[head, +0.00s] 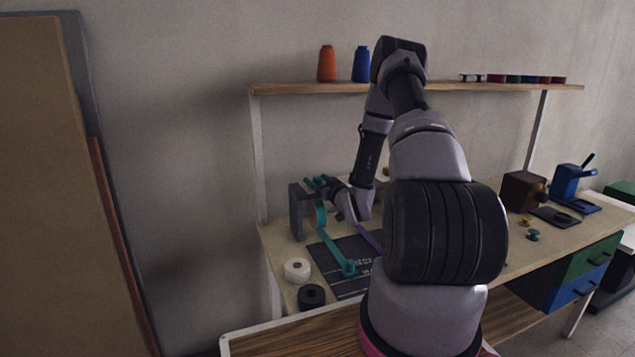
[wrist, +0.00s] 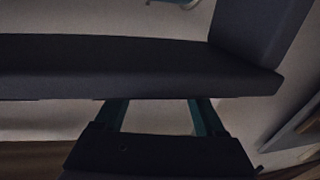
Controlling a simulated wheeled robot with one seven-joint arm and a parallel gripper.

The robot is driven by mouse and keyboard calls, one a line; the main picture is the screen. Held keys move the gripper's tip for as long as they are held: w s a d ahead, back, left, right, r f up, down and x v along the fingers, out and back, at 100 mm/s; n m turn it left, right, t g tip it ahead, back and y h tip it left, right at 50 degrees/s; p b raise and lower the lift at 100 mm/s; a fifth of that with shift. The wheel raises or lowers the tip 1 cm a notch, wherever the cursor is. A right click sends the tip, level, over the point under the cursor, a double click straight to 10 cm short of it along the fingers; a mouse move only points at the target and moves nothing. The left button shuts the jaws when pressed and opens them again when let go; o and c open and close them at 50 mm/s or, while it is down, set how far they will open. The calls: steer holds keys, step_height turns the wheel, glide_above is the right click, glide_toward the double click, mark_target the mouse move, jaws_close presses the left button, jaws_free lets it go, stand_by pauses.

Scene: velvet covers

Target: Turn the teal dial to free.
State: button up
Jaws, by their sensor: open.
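My gripper (head: 318,183) is at the left end of the bench, at the upper part of a dark grey upright stand (head: 298,212). In the wrist view its two teal fingers (wrist: 156,106) are apart, with nothing seen between them. Their tips end at or behind a broad dark grey slab (wrist: 130,68), so I cannot tell whether they touch anything. A teal round piece (head: 320,214) shows beside the stand, with a teal strip (head: 334,246) running down from it to a dark mat (head: 345,285). I cannot make out the teal dial or its setting.
A white roll (head: 297,269) and a black roll (head: 311,296) lie at the bench's front left. An orange spool (head: 327,64) and a blue spool (head: 361,65) stand on the shelf above. A brown box (head: 521,191) and a blue device (head: 566,184) stand at the right.

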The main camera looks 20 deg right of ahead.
steer(key=s+d, duration=0.1)
steer(key=s, duration=0.9)
steer(key=shift+s+d, duration=0.25)
steer(key=shift+s, duration=0.05)
steer(key=w+d+r+g+h, duration=0.2)
steer(key=w+r+g, duration=0.15)
steer(key=r, duration=0.65)
steer(key=s+a+r+m+g+h, duration=0.2)
steer(key=s+r+g, duration=0.15)
steer(key=r, duration=0.55)
steer(key=s+a+r+m+g+y, duration=0.1)
steer(key=s+a+r, duration=0.3)
steer(key=s, duration=0.5)
steer(key=s+a+r+m+g+y, duration=0.1)
steer(key=s+a+r, duration=0.3)
steer(key=s, duration=0.5)
steer(key=s+a+r+m+g+y, duration=0.1)
steer(key=s+a+r, duration=0.4)
steer(key=s, duration=0.4)
steer(key=shift+m+g+y, duration=0.3)
steer(key=shift+m+g, duration=0.1)
